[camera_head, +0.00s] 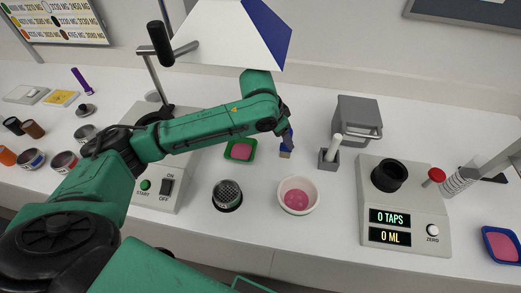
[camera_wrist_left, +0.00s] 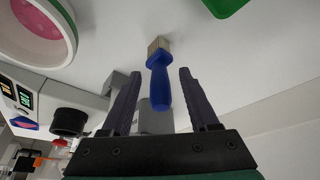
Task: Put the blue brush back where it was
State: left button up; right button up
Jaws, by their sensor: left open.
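The blue brush (camera_head: 289,140) is on the white table, its pale bristle end (camera_head: 285,154) low and its handle up by my left gripper. In the left wrist view the blue brush (camera_wrist_left: 159,82) lies between the two dark fingers of my left gripper (camera_wrist_left: 160,74), with a visible gap on both sides. My left gripper (camera_head: 284,131) is open, and its fingers are mostly hidden by the arm in the head view. I cannot tell if the bristles touch the table. My right gripper is out of view.
A green dish (camera_head: 240,150) of pink pigment stands left of the brush. A white bowl (camera_head: 298,195) with pink contents stands in front. A grey block holding a white-handled tool (camera_head: 329,158) and a grey box (camera_head: 358,120) stand right. The dispenser scale (camera_head: 404,212) is further right.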

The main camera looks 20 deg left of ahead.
pick_arm(q)
jog(key=s+a+b, duration=0.2)
jog(key=s+a, duration=0.3)
jog(key=s, duration=0.3)
jog(key=shift+s+a, duration=0.3)
